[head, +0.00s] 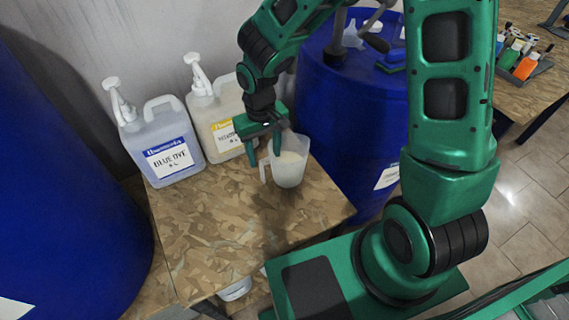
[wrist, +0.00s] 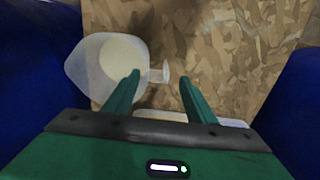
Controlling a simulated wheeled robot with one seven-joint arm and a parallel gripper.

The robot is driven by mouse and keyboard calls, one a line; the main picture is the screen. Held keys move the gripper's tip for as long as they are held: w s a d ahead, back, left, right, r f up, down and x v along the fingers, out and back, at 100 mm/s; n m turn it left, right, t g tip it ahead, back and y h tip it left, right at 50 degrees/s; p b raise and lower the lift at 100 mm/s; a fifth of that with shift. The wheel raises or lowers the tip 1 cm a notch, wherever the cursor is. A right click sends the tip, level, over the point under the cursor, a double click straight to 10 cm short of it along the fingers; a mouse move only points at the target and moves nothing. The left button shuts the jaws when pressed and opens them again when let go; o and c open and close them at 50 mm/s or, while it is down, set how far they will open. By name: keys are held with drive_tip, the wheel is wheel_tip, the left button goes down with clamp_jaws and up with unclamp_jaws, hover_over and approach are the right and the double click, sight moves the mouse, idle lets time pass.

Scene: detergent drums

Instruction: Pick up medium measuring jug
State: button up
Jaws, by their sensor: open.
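A translucent white measuring jug (head: 290,161) stands upright on the wooden table in the head view, with its handle toward the left. It also shows in the wrist view (wrist: 92,68), with the handle pointing right. I cannot tell from these frames whether it is the medium size. My green gripper (head: 263,160) is open just left of the jug, pointing down by its handle. In the wrist view my gripper (wrist: 158,80) has its left finger over the jug's handle side and its right finger over bare table. The handle's end lies between the fingertips, and nothing is gripped.
Blue drums stand left (head: 60,200) and right (head: 345,125). The table's front is clear.

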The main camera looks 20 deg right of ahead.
sight(266, 160)
drive_tip(key=shift+d+f, duration=0.15)
drive_tip(key=shift+f, duration=1.85)
drive_tip(key=shift+w, duration=0.1)
clamp_jaws()
